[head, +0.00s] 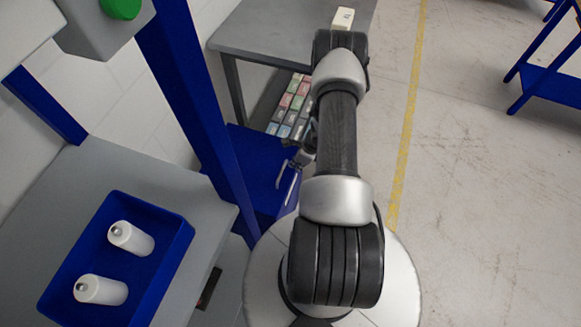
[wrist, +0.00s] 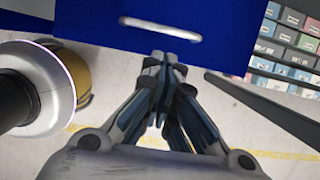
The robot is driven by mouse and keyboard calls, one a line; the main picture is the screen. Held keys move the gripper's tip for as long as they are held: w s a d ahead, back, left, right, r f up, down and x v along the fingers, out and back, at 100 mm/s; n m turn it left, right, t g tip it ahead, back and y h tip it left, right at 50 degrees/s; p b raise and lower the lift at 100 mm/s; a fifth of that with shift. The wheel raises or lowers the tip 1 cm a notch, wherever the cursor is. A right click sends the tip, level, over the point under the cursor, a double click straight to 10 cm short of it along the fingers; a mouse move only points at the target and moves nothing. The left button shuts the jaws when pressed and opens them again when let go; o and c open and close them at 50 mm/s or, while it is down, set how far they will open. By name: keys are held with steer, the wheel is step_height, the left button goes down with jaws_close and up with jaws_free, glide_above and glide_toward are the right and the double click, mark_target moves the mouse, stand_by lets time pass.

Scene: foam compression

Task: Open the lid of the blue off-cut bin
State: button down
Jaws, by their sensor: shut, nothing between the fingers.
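The blue off-cut bin (head: 258,165) stands on the floor beside the grey workbench, partly hidden by a blue post and my arm in the head view. Its blue face with a pale bar handle (wrist: 160,28) fills the top middle of the wrist view. My gripper (wrist: 166,62) is shut and empty, its fingertips overlapping the lower edge of the blue face just below the handle. I cannot tell whether they touch it. In the head view the gripper is mostly hidden behind my arm. The lid appears down.
A blue tray (head: 62,306) with two white cylinders sits on the workbench (head: 150,185) at left. Several coloured boxes (head: 292,105) lie under a grey table (head: 265,35) behind the bin. A blue stand (head: 550,80) is at far right. The floor right of my arm is clear.

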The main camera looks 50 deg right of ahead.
mark_target(287, 176)
steer(key=b+x, duration=0.2)
steer(key=x, duration=0.7)
